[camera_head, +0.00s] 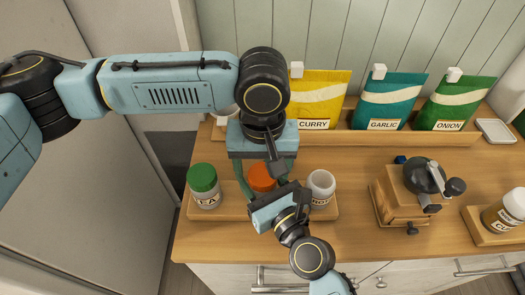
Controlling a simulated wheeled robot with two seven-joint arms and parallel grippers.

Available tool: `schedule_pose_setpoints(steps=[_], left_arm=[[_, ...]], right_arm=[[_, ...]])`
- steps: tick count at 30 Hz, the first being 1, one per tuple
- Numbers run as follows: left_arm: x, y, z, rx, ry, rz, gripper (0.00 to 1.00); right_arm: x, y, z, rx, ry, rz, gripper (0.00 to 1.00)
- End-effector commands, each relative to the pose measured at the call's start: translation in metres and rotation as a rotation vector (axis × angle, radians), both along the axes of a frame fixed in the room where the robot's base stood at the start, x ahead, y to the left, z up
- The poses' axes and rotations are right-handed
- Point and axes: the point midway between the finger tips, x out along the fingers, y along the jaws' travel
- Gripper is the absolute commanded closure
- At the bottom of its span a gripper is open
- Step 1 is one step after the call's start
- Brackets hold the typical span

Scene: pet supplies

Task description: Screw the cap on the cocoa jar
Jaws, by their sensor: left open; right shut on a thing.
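A jar with an orange cap (262,177) stands in the middle of a row on a low wooden tray (232,211). My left gripper (264,182) comes down from above, open, with one finger on each side of the orange cap. My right gripper (268,208) comes from the front right and is shut on the jar, below the cap. The grippers hide most of that jar and its label, so I cannot read whether it is the cocoa jar. I cannot tell how the cap sits on the jar.
A green-capped jar (204,185) stands left of it and a white-topped jar (320,186) right. Curry (318,98), garlic (387,100) and onion (451,104) bags stand behind. A coffee grinder (407,195) and another jar (500,213) are at right. Bare counter lies between.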

Motion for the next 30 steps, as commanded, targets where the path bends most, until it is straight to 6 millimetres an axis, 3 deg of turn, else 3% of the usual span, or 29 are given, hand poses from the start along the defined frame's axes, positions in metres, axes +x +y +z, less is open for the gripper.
schedule_pose_setpoints(steps=[4,14,24,30], left_arm=[[-0.0004,-0.0002,-0.0109,0.000,0.001,-0.001,0.31],[-0.0004,-0.0003,-0.0129,-0.001,0.000,-0.001,0.32],[-0.0003,-0.0002,-0.0126,0.000,0.000,-0.001,0.76],[-0.0005,-0.0002,-0.0129,-0.001,0.001,-0.098,0.77]], right_arm=[[-0.0002,-0.0001,-0.0006,0.000,0.001,0.000,1.00],[-0.0002,-0.0001,-0.0005,0.000,0.001,0.000,1.00],[-0.0002,-0.0001,-0.0006,0.000,0.001,0.000,1.00],[-0.0001,-0.0002,-0.0006,0.000,0.001,0.000,1.00]])
